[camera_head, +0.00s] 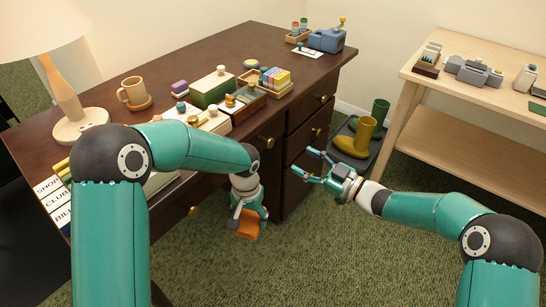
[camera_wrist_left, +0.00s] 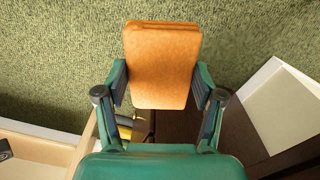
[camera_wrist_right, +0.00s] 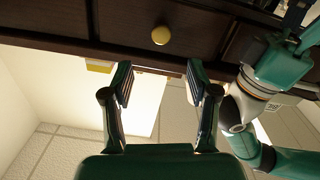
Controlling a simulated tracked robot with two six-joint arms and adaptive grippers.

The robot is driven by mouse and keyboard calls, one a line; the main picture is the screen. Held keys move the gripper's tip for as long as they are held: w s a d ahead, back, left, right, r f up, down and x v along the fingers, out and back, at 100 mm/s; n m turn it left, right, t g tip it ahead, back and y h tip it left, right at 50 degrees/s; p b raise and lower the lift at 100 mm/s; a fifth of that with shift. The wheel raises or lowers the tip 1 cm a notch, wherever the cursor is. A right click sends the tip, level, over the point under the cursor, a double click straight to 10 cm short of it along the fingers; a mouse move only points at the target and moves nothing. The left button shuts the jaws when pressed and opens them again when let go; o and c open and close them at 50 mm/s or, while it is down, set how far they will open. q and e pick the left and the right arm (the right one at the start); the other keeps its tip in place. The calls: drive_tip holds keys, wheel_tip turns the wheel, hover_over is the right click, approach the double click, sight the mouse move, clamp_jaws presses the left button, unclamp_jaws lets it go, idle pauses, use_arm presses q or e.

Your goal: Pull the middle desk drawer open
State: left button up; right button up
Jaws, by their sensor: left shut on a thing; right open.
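The dark brown desk has several drawers with round brass knobs. One knob (camera_head: 267,143) is near the desk's middle; an upper knob (camera_head: 322,98) and a lower knob (camera_head: 317,130) are on the stacked drawers at the right. My right gripper (camera_head: 308,166) is open and empty in front of this stack, below the lower knob. In the right wrist view a brass knob (camera_wrist_right: 160,35) shows beyond its fingertips, apart from them. My left gripper (camera_head: 248,213) is shut on an orange block (camera_wrist_left: 162,65), held over the carpet in front of the desk.
A lamp (camera_head: 80,122), mug (camera_head: 133,92) and several small boxes are on the desk. A light wood table (camera_head: 445,130) stands right. Green carpet lies open in front.

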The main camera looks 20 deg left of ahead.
sight(271, 145)
use_arm(q)
drive_tip(key=shift+f, duration=0.25)
drive_tip(key=shift+f+b, duration=0.75)
drive_tip(key=shift+b, duration=0.05)
use_arm(e)
drive_tip(key=x, duration=1.2)
drive_tip(key=shift+s+a+r, duration=0.1)
drive_tip(key=shift+s+a, duration=0.1)
clamp_jaws()
